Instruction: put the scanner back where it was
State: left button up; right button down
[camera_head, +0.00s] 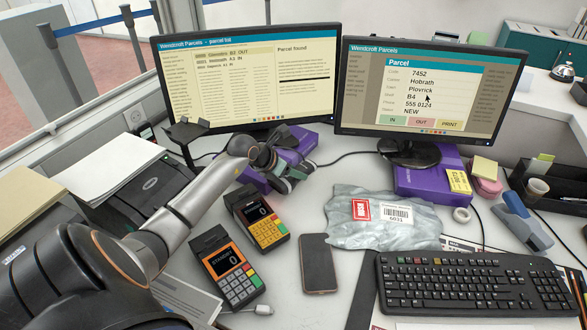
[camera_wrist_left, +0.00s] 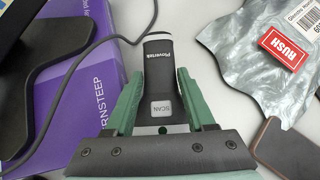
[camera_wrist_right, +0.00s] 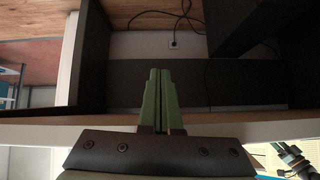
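The dark grey scanner (camera_wrist_left: 160,75), marked Plovertek and SCAN, is between the two green fingers of my left gripper (camera_wrist_left: 161,85), which press on its sides. In the head view my left gripper (camera_head: 290,178) is in front of the left monitor, beside a purple box; the scanner is mostly hidden there. A black stand with a flat, forked top (camera_head: 187,130) is left of the gripper and empty; it looks like a scanner holder. My right gripper (camera_wrist_right: 162,98) is shut and empty in the right wrist view, at the edge of a counter.
Two card terminals (camera_head: 262,220) (camera_head: 230,270), a phone (camera_head: 319,264) and a grey parcel bag (camera_head: 383,225) lie in front. A black printer (camera_head: 140,190) stands left of the stand. Monitors (camera_head: 237,78) (camera_head: 425,90) rise behind. A cable (camera_wrist_left: 85,50) runs beside the scanner.

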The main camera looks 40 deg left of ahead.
pick_arm(q)
jog(key=o, duration=0.4)
jog(key=shift+r, duration=0.15)
jog(key=shift+r+p, duration=0.35)
jog(key=p+v, duration=0.1)
jog(key=v, duration=1.1)
jog(key=shift+r, duration=0.15)
